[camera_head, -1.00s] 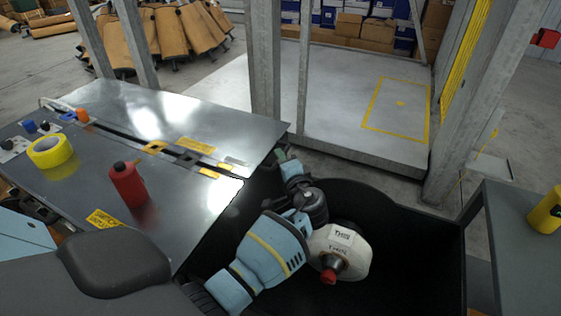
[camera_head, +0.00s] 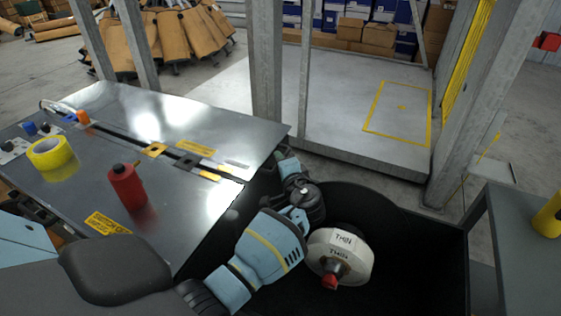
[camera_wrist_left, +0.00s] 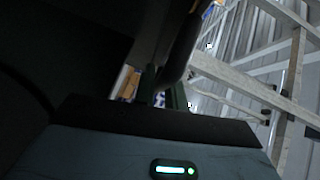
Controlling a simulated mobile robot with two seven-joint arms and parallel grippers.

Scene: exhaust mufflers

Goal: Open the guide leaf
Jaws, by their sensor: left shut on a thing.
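I cannot single out the guide leaf with certainty. A grey metal worktop (camera_head: 100,170) lies at left in the head view, with a slot across it carrying yellow and black blocks (camera_head: 187,161). My left gripper (camera_head: 284,154) is at the worktop's right edge, just below its far corner, and its fingers are largely hidden. In the left wrist view the gripper's green fingers (camera_wrist_left: 163,92) are close around a dark curved bar (camera_wrist_left: 182,48). The gripper is shut on this bar, which I cannot clearly identify. My right gripper is out of view.
A white container marked THIN (camera_head: 343,243) sits in a black bin (camera_head: 425,235) beside my left arm. Steel posts (camera_head: 267,60) stand behind. A grey table (camera_head: 510,230) is at right.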

